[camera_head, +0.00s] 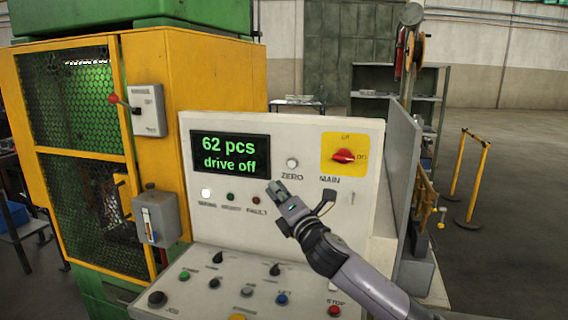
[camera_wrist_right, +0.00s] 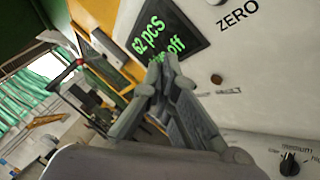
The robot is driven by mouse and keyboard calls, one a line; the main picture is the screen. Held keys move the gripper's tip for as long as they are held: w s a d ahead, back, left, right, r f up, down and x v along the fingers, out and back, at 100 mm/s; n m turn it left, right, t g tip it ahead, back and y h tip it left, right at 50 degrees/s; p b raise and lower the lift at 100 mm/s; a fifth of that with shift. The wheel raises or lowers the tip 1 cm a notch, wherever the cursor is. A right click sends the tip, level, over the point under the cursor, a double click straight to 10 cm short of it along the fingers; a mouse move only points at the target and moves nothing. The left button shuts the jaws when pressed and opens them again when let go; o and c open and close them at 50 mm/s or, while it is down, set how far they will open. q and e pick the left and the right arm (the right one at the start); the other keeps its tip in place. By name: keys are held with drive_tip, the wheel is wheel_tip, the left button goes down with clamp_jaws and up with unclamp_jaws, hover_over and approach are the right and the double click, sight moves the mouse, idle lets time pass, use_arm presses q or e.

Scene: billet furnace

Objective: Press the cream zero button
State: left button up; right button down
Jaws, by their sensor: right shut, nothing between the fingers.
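The cream zero button (camera_head: 292,163) is a small round button on the upright face of the pale control panel (camera_head: 300,130), above the label ZERO. In the right wrist view only part of the button (camera_wrist_right: 216,2) shows at the top edge, beside the ZERO lettering. My right gripper (camera_head: 277,188) is shut and empty. In the head view its tips show below and slightly left of the button, apart from it in the picture. In the wrist view the fingertips (camera_wrist_right: 164,60) show over the lower edge of the display. My left gripper is not in view.
The display (camera_head: 230,153) reads "62 pcs, drive off". A red MAIN switch on a yellow plate (camera_head: 345,154) sits right of the button. Indicator lamps (camera_head: 230,196) line up below the display. A sloped desk (camera_head: 215,262) carries several knobs and buttons, including a red STOP (camera_head: 334,311).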

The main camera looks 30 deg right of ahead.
sight(292, 164)
drive_tip(key=shift+d+r, duration=0.1)
drive_tip(key=shift+r, duration=0.5)
drive_tip(key=shift+d, duration=0.1)
drive_tip(key=w+d, duration=0.5)
drive_tip(key=d, duration=0.1)
drive_tip(key=shift+w+d, duration=0.25)
drive_tip(key=shift+w, duration=0.1)
drive_tip(key=shift+w+d, duration=0.1)
idle(1.1)
drive_tip(key=shift+w+d, duration=0.2)
drive_tip(key=shift+d, duration=0.05)
drive_tip(key=shift+w+d+p, duration=0.25)
drive_tip(key=shift+d+p, duration=0.05)
idle(0.8)
drive_tip(key=shift+s+a, duration=0.55)
drive_tip(key=shift+a, duration=0.1)
